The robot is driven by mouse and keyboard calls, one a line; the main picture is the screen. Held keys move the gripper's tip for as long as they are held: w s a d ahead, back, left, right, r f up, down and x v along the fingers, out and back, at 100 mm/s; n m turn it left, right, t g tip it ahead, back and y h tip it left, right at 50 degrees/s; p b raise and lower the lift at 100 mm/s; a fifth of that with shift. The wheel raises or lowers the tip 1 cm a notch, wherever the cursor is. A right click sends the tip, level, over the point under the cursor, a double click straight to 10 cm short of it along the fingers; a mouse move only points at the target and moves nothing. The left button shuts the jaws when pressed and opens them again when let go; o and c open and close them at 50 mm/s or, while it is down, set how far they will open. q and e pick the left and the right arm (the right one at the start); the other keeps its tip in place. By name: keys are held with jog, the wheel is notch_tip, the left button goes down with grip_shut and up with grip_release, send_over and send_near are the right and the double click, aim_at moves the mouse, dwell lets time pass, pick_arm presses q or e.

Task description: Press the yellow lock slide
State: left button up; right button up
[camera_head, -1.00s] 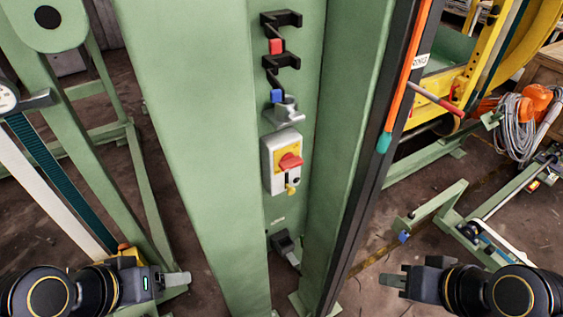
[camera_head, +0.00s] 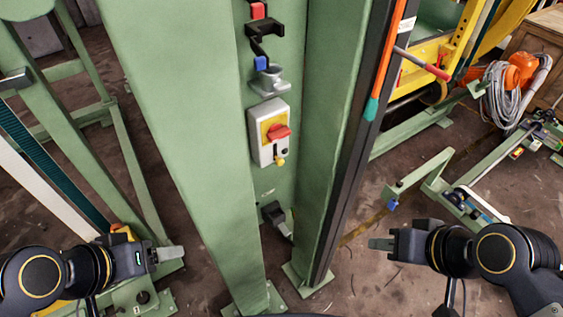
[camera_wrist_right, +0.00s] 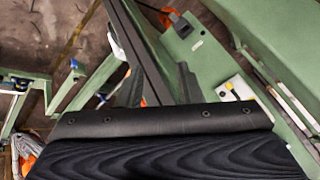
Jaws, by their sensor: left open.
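The yellow lock slide (camera_head: 280,161) is a small tab at the lower edge of a grey switch box (camera_head: 254,139) with a red rotary handle (camera_head: 279,132) on a yellow plate. The box is on the green column, and nothing touches the slide. My left gripper (camera_head: 172,254) is open and empty, lower left of the box. My right gripper (camera_head: 381,243) is lower right of the box, well apart from it. In the right wrist view its two dark fingers (camera_wrist_right: 158,88) stand apart with nothing held between them.
Green column flanges (camera_head: 185,140) stand either side of the box. Black hooks (camera_head: 262,32) and a grey holder (camera_head: 270,80) are above it, and a dark bracket (camera_head: 277,217) below. A black rail with an orange rod (camera_head: 385,60) runs along the column's right edge.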

jog(key=shift+c, duration=0.4)
jog(key=shift+a+f, duration=0.1)
jog(key=shift+f, duration=0.05)
jog(key=shift+c, duration=1.3)
jog(key=a+f+g+y+b, duration=0.1)
jog(key=a, duration=0.1)
jog(key=s+a+f+g+y+b, duration=0.1)
jog(key=a+f+g, duration=0.1)
jog(key=a+f+g+y+b, duration=0.1)
jog(key=a+f+y, duration=0.1)
jog(key=shift+s+a+n+g, duration=0.4)
grip_shut()
jog(key=w+a+m+y+b, duration=0.4)
jog(key=w+a+y+b, duration=0.35)
jog(key=y, duration=0.45)
jog(key=w+d+f+m+t+h+b, duration=0.1)
jog(key=w+d+f+m+t, duration=0.1)
jog(key=w+m+t, duration=0.3)
jog(key=w+d+f+m+t, duration=0.3)
jog(key=w+d+m+t, duration=0.1)
jog(key=t, duration=0.5)
jog(key=shift+w+m+t+h+b, duration=0.4)
jog(key=shift+w+m, duration=0.2)
jog(key=shift+w, duration=0.15)
jog(key=shift+d+f, duration=0.1)
